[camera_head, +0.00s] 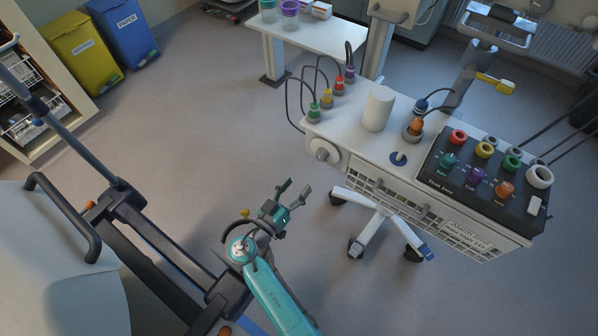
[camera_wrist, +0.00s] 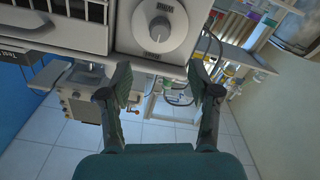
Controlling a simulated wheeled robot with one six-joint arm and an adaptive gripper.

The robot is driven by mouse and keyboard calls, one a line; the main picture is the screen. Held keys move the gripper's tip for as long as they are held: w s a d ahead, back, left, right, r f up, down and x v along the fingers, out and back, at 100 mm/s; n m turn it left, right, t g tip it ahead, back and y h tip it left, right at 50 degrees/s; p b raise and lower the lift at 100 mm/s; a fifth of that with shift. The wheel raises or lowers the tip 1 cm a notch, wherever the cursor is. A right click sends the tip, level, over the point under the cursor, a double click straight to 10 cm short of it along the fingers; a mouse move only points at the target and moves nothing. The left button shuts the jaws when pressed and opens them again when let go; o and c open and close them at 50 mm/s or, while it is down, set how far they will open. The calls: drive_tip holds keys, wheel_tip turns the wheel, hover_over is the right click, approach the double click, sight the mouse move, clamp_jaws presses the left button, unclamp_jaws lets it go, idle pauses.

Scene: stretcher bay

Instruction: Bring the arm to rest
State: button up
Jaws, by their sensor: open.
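My arm is teal and reaches up from the bottom of the head view. My gripper (camera_head: 293,193) is open and empty, held over the floor between the stretcher and the white cart. In the wrist view my gripper (camera_wrist: 163,84) shows its two dark fingers spread apart with nothing between them. The white cart (camera_head: 365,145) stands to the right of my gripper, apart from it in the head view. Its side with a round white knob (camera_wrist: 159,27) fills the top of the wrist view, beyond the fingertips.
The stretcher (camera_head: 60,260) with dark rails is close on the left. The cart carries a black test box (camera_head: 485,180) with coloured knobs and several cabled plugs. A white table (camera_head: 315,35) stands behind. Yellow (camera_head: 82,50) and blue bins (camera_head: 125,35) stand at back left. Floor between is clear.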

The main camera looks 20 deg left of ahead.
drive_tip(key=shift+d+f, duration=0.1)
drive_tip(key=s+d+f+n+g+y, duration=0.2)
drive_tip(key=d+f, duration=0.6)
drive_tip(key=d, duration=0.1)
drive_tip(key=s+d+f+n+g+y, duration=0.1)
drive_tip(key=s+d+f+g+y, duration=0.15)
drive_tip(key=s+d, duration=0.55)
drive_tip(key=s+d+f+n+g+y, duration=0.1)
drive_tip(key=s+d+f, duration=0.3)
drive_tip(key=s+d, duration=0.35)
drive_tip(key=s+d+r+y, duration=0.25)
drive_tip(key=s+r, duration=0.55)
drive_tip(key=s, duration=0.5)
drive_tip(key=s+d+r+m+t+h, duration=0.1)
drive_tip(key=s+r, duration=0.3)
drive_tip(key=r, duration=0.5)
drive_tip(key=s+d+r+m+t, duration=0.2)
drive_tip(key=s+r, duration=0.2)
drive_tip(key=r, duration=0.5)
drive_tip(key=shift+d+r+h, duration=0.25)
drive_tip(key=shift+r+h, duration=0.1)
drive_tip(key=shift+h, duration=0.05)
drive_tip(key=shift+s, duration=0.1)
